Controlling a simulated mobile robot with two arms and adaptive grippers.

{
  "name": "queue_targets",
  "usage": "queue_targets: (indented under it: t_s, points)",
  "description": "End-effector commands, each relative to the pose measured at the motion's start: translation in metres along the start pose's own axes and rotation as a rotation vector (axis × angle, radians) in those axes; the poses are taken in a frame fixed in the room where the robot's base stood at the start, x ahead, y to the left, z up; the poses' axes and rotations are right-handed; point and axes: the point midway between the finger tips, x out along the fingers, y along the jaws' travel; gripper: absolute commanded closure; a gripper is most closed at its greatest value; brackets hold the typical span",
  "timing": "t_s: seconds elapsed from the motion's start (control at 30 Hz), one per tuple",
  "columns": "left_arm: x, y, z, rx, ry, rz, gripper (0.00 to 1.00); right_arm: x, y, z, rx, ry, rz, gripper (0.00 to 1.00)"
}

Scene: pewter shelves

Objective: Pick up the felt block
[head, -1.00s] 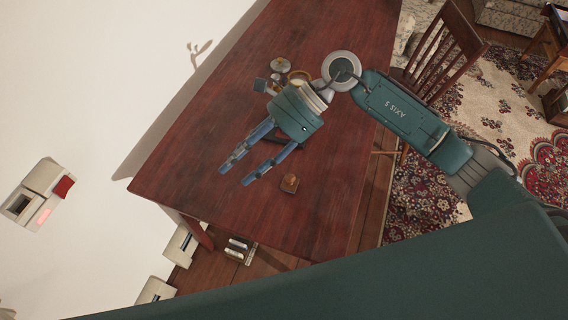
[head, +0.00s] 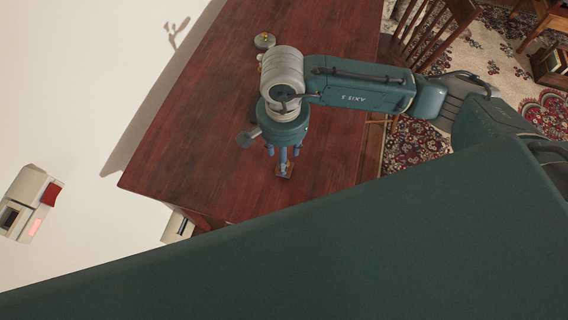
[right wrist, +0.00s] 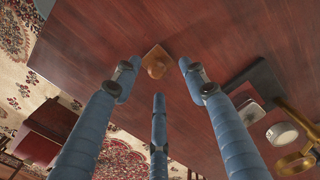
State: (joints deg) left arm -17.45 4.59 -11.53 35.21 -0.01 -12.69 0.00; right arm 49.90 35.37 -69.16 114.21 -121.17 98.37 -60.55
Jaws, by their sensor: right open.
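The felt block (right wrist: 155,62) looks like a small tan square with a rounded knob on top, lying on the dark red wooden table (head: 215,120). In the head view the block (head: 285,171) is partly hidden behind my right gripper's fingers. My right gripper (head: 284,157) points down above it, its three blue fingers spread and empty. In the right wrist view the block lies beyond the open fingertips (right wrist: 155,80), between the two upper fingers and apart from them. My left gripper is not in view.
In the right wrist view a dark flat object (right wrist: 262,82), a round metal piece (right wrist: 282,133) and brass-coloured parts stand to the right of the fingers. A wooden chair (head: 432,35) stands at the table's right edge. The table's left part is clear.

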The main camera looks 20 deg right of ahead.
Motion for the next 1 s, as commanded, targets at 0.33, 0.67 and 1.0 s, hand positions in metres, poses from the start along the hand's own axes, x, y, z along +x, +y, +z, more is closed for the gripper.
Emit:
queue_targets:
  t_s: [0.33,0.67,1.0]
  points:
    - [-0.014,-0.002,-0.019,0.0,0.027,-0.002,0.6,0.036,0.003,0.002,0.001,-0.002,0.002,0.57]
    - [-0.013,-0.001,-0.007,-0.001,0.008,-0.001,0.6,0.036,0.003,0.002,0.001,-0.002,0.001,0.87]
    - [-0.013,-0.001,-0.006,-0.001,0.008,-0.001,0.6,0.036,0.003,0.002,0.001,-0.001,0.001,1.0]
